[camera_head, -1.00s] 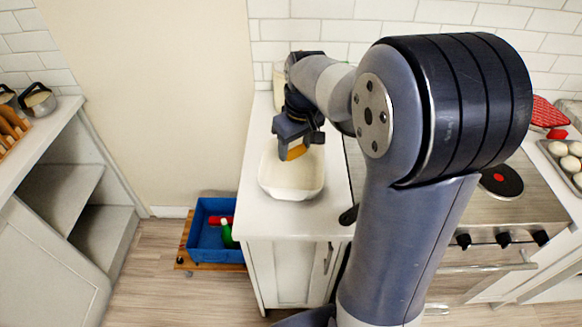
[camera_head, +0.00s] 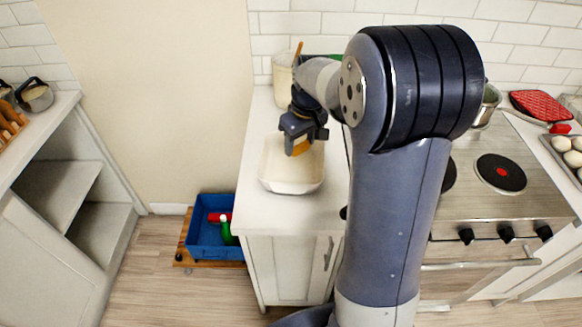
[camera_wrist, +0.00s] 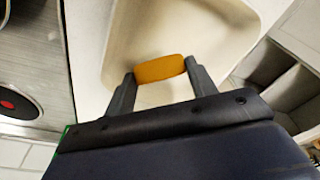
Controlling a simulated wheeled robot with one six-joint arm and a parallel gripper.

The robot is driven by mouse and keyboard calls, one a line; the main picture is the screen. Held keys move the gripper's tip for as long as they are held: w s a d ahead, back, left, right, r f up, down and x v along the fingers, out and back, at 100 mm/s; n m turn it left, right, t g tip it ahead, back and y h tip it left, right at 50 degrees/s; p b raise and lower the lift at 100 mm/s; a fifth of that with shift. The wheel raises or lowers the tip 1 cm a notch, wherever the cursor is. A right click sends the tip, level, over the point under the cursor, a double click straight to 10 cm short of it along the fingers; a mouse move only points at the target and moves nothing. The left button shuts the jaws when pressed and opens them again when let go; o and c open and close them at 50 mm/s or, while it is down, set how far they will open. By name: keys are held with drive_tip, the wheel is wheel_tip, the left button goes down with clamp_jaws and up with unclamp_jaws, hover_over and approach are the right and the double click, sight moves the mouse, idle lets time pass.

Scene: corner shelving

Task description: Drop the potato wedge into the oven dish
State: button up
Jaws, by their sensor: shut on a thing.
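The potato wedge (camera_wrist: 160,69) is orange-yellow and held between the two fingers of my gripper (camera_wrist: 161,80) in the wrist view. In the head view the wedge (camera_head: 298,147) shows below my gripper (camera_head: 300,143), at the far part of the oven dish. The oven dish (camera_head: 290,187) is a cream, rectangular dish with rounded corners on the white counter. The dish (camera_wrist: 215,28) also shows beneath the wedge in the wrist view. The wedge appears above the dish floor; the exact height is hard to tell.
A jar with a wooden utensil (camera_head: 283,80) stands behind my gripper on the counter (camera_head: 262,215). The stove (camera_head: 500,215) is on the right, with a red mitt (camera_head: 541,106) behind it. A blue crate (camera_head: 210,240) sits on the floor at left.

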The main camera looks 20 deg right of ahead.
drive_tip(key=shift+f, duration=0.7)
drive_tip(key=o, duration=1)
drive_tip(key=shift+o, duration=0.2)
wheel_tip(320, 180, up, 11)
drive_tip(key=s, duration=0.1)
drive_tip(key=shift+s+d+b, duration=0.25)
drive_tip(key=shift+d+b, duration=0.05)
drive_tip(key=shift+f, duration=0.15)
